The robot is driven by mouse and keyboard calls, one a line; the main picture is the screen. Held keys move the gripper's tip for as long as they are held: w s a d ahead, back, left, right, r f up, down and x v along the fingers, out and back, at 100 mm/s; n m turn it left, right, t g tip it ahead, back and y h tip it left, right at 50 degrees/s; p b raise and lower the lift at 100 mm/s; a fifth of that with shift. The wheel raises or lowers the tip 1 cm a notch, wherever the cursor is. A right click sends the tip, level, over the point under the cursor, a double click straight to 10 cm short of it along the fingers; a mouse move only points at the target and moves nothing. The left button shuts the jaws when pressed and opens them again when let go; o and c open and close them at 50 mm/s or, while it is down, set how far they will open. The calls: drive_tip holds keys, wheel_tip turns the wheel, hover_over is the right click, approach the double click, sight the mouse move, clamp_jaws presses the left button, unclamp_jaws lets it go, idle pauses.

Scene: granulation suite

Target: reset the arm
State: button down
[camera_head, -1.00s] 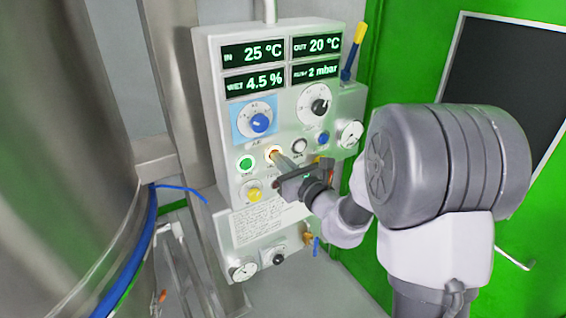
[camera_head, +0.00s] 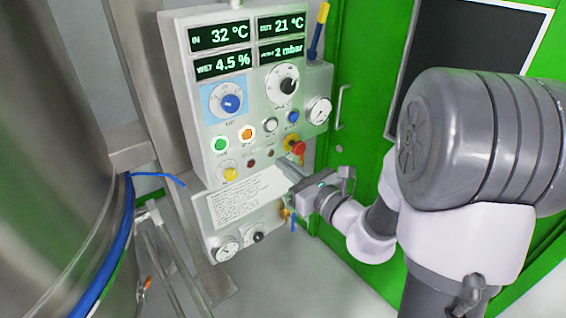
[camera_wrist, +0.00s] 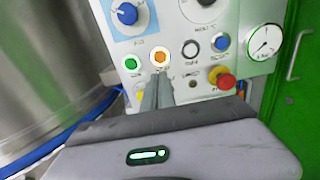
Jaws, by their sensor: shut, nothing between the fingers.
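My gripper (camera_head: 287,178) is shut and empty. In the head view its fingers are in front of the lower right part of the control panel (camera_head: 200,110), beside the label sheet. In the wrist view the shut fingers (camera_wrist: 158,90) point at the panel, just below a lit orange button (camera_wrist: 160,57). That orange button (camera_head: 246,133) shows uncovered in the head view, with a green button (camera_head: 219,144) to its left. The displays read 32 °C, 21 °C, 4.5 % and 2 mbar.
A red emergency knob (camera_head: 296,147) sits right of the fingers. A large steel vessel (camera_head: 60,130) with a blue band stands at the left. A green door (camera_head: 365,110) with a dark window is behind my arm. Grey floor shows below the panel.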

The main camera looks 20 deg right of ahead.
idle(0.3)
drive_tip(key=s+a+r+n+g+y+b, duration=0.1)
drive_tip(key=s+a+n+g+y, duration=0.2)
drive_tip(key=s+a+n+g, duration=0.45)
drive_tip(key=s+a+n+g+y+b, duration=0.15)
drive_tip(key=s+a+n+y, duration=0.35)
drive_tip(key=a, duration=0.5)
drive_tip(key=s+d+f+n+g+h, duration=0.1)
drive_tip(key=s+f+n+g+h, duration=0.1)
drive_tip(key=s+f+n+h, duration=0.25)
drive_tip(key=s+f+n+g+h, duration=0.1)
drive_tip(key=s+n+g+h, duration=0.2)
drive_tip(key=s+n, duration=0.35)
drive_tip(key=s+d+r+n+t+h+b, duration=0.1)
drive_tip(key=d+n+t+h, duration=0.1)
drive_tip(key=d+n+h, duration=0.2)
drive_tip(key=d, duration=0.3)
drive_tip(key=shift+s+d+t, duration=0.3)
drive_tip(key=shift+s+d, duration=0.05)
drive_tip(key=shift+n, duration=0.25)
